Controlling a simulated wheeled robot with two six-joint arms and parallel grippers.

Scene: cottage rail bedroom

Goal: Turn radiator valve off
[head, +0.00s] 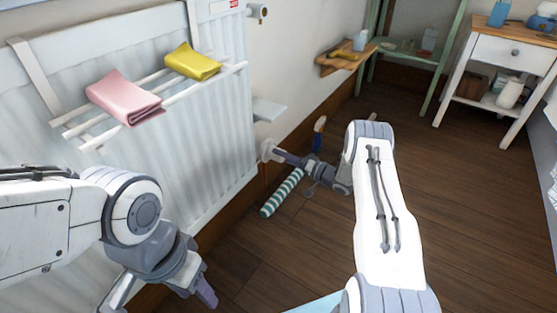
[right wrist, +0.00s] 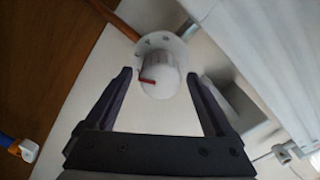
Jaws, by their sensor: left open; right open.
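The radiator valve is a white round knob (right wrist: 158,82) with a red mark, seen in the right wrist view on a white round base. In the head view the valve (head: 267,149) is at the radiator's lower right end, partly hidden by my right gripper. My right gripper (head: 283,156) is open and points at the knob. In the right wrist view its two fingers (right wrist: 159,76) stand either side of the knob, with visible gaps; I cannot tell the exact depth. My left gripper (head: 162,293) is open and empty, low in front of the radiator (head: 205,120).
A rack (head: 88,142) on the radiator holds a pink cloth (head: 125,97) and a yellow cloth (head: 193,62). A wooden wall shelf (head: 345,58) and white side table (head: 512,50) stand further back.

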